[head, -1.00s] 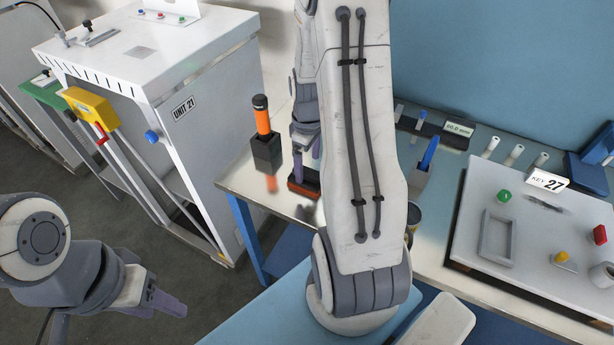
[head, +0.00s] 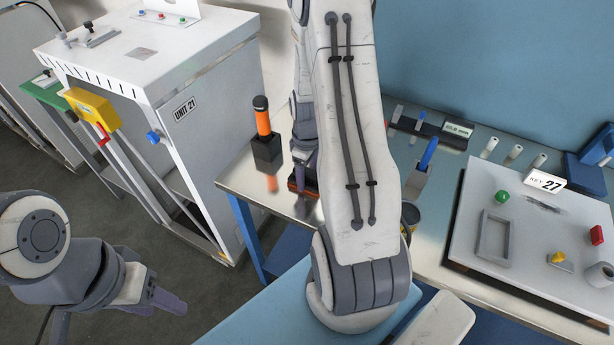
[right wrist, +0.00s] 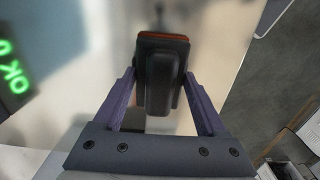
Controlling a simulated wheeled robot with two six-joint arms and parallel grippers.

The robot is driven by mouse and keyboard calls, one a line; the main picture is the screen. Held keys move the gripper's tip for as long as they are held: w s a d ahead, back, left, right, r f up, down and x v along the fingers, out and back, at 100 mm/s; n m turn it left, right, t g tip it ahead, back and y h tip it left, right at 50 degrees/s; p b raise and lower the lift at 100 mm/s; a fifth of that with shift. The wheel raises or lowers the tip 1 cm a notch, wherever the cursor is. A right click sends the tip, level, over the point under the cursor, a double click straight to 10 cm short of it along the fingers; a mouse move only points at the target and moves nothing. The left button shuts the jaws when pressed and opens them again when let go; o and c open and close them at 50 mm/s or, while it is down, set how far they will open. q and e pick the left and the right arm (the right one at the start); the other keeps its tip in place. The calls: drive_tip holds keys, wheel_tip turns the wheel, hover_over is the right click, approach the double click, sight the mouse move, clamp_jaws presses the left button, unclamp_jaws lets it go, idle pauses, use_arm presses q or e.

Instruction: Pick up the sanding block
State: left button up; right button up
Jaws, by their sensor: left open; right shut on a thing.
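The sanding block (head: 296,190), dark with an orange-red band, sits at the metal table's left part, partly hidden behind my right arm. In the right wrist view the sanding block (right wrist: 160,75) shows as a black body with a rounded grip and an orange-red edge. My right gripper (right wrist: 160,92) is shut on the block, a finger on each side of it. In the head view my right gripper (head: 302,168) points down at the block. I cannot tell whether the block touches the table. My left gripper (head: 125,318) is open and empty at the lower left, over the floor.
An orange-handled tool (head: 262,124) stands in a black holder (head: 267,153) left of the block. A white cabinet (head: 160,85) stands at the left. A white board (head: 530,225) with several small parts lies at the right. A display (head: 457,130) stands behind.

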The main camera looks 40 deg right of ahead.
drive_tip(key=shift+r, duration=0.55)
drive_tip(key=r, duration=0.1)
drive_tip(key=d+r+b, duration=0.1)
drive_tip(key=r, duration=0.1)
drive_tip(key=shift+s+d+r, duration=0.15)
drive_tip(key=shift+s+r, duration=0.1)
drive_tip(key=shift+r, duration=0.05)
drive_tip(key=s+d+r+b, duration=0.2)
drive_tip(key=s+d+r, duration=0.3)
drive_tip(key=d, duration=0.4)
drive_tip(key=shift+r, duration=0.65)
